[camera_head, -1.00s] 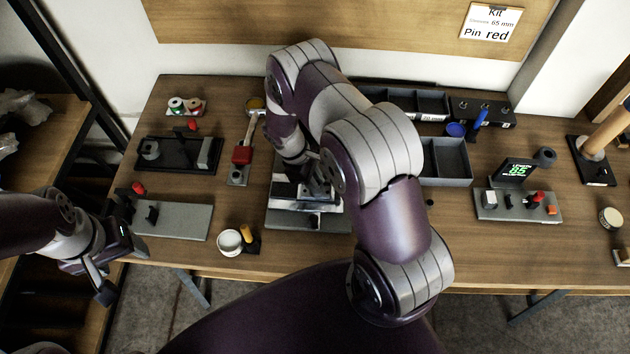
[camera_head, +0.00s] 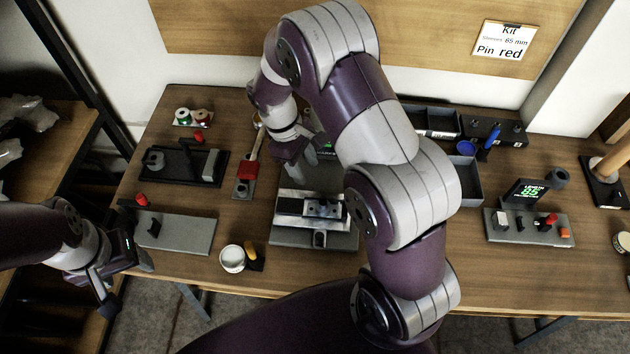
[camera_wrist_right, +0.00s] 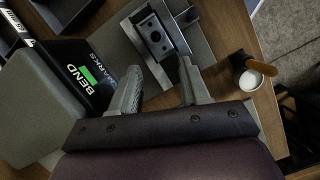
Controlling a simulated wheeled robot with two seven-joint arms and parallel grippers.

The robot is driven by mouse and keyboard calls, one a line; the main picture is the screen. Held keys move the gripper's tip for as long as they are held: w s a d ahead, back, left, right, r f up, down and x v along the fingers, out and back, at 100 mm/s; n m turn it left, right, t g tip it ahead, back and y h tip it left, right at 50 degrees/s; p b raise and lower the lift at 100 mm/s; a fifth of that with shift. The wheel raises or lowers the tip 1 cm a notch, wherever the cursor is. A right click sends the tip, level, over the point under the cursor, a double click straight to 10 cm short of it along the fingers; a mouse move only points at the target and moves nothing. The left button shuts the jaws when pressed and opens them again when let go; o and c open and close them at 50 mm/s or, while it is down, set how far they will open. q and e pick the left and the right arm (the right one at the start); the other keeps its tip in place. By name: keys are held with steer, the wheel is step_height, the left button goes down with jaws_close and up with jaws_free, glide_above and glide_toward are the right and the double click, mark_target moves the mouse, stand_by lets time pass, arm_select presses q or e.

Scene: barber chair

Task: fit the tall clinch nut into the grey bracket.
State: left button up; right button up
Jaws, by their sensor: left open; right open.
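A small grey part with a row of holes, likely the bracket (camera_head: 323,208), sits on a bright metal fixture (camera_head: 285,226) at the middle of the bench. The right wrist view also shows the holed part (camera_wrist_right: 155,37). My right gripper (camera_head: 310,155) is behind and above the fixture, partly hidden by my arm. In the right wrist view this gripper (camera_wrist_right: 160,88) is open, with nothing between its fingers, and apart from the holed part. My left gripper (camera_head: 125,280) is open and empty at the bench's front left edge. I cannot pick out the tall clinch nut.
A black display (camera_wrist_right: 80,72) reading "BEND" stands close to the right gripper. A white cup (camera_head: 232,258) is left of the fixture. A grey plate with a red knob (camera_head: 142,200) and a red-headed tool (camera_head: 247,170) lie further left. Trays (camera_head: 465,180) stand right of my arm.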

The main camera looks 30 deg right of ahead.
steer(key=s+r+m+t+y, duration=0.1)
steer(key=s+r+m+t, duration=0.1)
steer(key=s, duration=0.4)
steer(key=s+a+r+m+t+y, duration=0.1)
steer(key=s+r+m+t, duration=0.1)
steer(key=s+r+m, duration=0.3)
steer(key=shift+s+a+r, duration=0.25)
steer(key=shift+s, duration=0.1)
steer(key=shift+w, duration=0.15)
